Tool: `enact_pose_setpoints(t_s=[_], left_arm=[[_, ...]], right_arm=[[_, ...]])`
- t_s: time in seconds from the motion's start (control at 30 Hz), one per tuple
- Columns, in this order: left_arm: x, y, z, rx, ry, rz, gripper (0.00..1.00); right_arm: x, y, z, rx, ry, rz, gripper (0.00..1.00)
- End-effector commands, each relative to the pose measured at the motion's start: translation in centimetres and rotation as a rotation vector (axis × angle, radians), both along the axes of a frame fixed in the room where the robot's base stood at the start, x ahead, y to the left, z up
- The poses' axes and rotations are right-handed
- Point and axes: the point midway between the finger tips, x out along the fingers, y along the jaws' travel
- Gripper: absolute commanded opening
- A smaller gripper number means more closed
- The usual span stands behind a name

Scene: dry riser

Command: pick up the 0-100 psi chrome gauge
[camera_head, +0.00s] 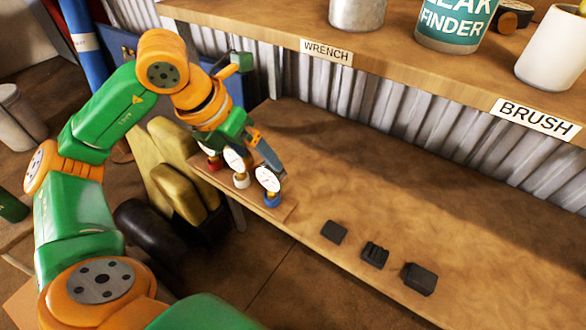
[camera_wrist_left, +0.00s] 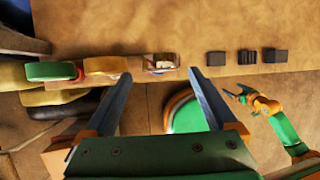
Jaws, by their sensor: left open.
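Three small round gauges stand in a row on a thin wooden board (camera_head: 284,211) at the bench's left end. One with a white face and blue base (camera_head: 268,180) is nearest; a second has a white base (camera_head: 236,161); a third with a red base (camera_head: 213,163) is partly hidden. Dial markings are too small to read, so I cannot tell which is the 0-100 psi chrome one. My left gripper (camera_head: 262,150) is open just above and behind the gauges. Its two fingers are apart in the left wrist view (camera_wrist_left: 160,75). My right gripper (camera_wrist_left: 238,93) shows small there.
Three black blocks (camera_head: 375,255) lie along the bench's front edge to the right. A shelf (camera_head: 400,60) with cans, a white cup (camera_head: 553,47) and labels overhangs the back. The bench (camera_head: 450,220) between is clear. Yellow sacks (camera_head: 180,190) stand left of it.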

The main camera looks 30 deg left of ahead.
Motion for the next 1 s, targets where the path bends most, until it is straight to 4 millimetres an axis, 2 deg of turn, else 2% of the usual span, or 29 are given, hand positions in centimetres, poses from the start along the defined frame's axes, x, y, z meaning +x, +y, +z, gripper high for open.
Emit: enact_pose_setpoints(t_s=[0.2, 0.47, 0.7, 0.83, 1.0], left_arm=[[1.3, -0.7, -4.0, -0.001, 0.004, -0.002, 0.91], [2.3, -1.2, -6.2, -0.002, 0.002, -0.002, 0.91], [3.5, -2.0, -10.1, -0.004, 0.004, -0.003, 0.91], [3.9, -2.2, -10.9, -0.002, 0.002, -0.002, 0.91], [4.0, -2.2, -10.8, -0.002, 0.001, -0.002, 0.91]], right_arm=[[2.0, 0.4, 2.1, 0.008, -0.025, -0.004, 1.0], [2.8, 0.6, 4.2, 0.012, -0.037, -0.006, 1.0], [3.4, 0.8, 7.3, 0.019, -0.061, -0.008, 1.0], [3.4, 0.8, 8.5, 0.02, -0.066, -0.007, 1.0], [3.4, 0.8, 8.6, 0.021, -0.065, -0.008, 1.0]])
